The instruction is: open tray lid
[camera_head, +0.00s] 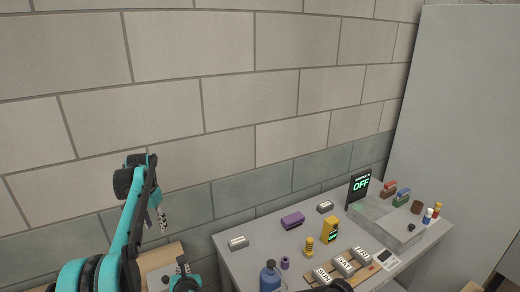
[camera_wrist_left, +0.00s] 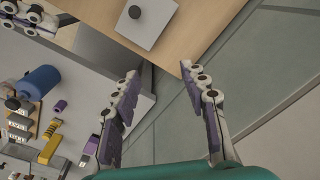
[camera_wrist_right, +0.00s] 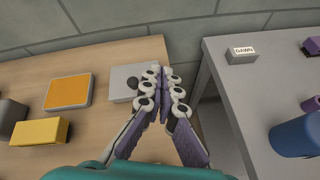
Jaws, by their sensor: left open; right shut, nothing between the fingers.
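A grey square lid with a dark round knob lies on the wooden table, seen in the left wrist view (camera_wrist_left: 150,24) and right wrist view (camera_wrist_right: 122,72). In the head view only part of the grey lid (camera_head: 152,281) shows at the bottom edge. My left gripper (camera_head: 162,222) hangs above the wooden table, open and empty; its parted fingers also show in the left wrist view (camera_wrist_left: 160,85). My right gripper (camera_wrist_right: 162,72) is shut and empty, its tips over the lid's right side, just right of the knob. Whether they touch it, I cannot tell.
A grey desk (camera_head: 240,265) stands right of the wooden table, across a narrow gap. It bears a blue bottle (camera_head: 270,277), labelled blocks, and a grey box (camera_head: 375,212) with a dark knob. An orange pad (camera_wrist_right: 68,92) and a yellow block (camera_wrist_right: 40,132) lie left of the lid.

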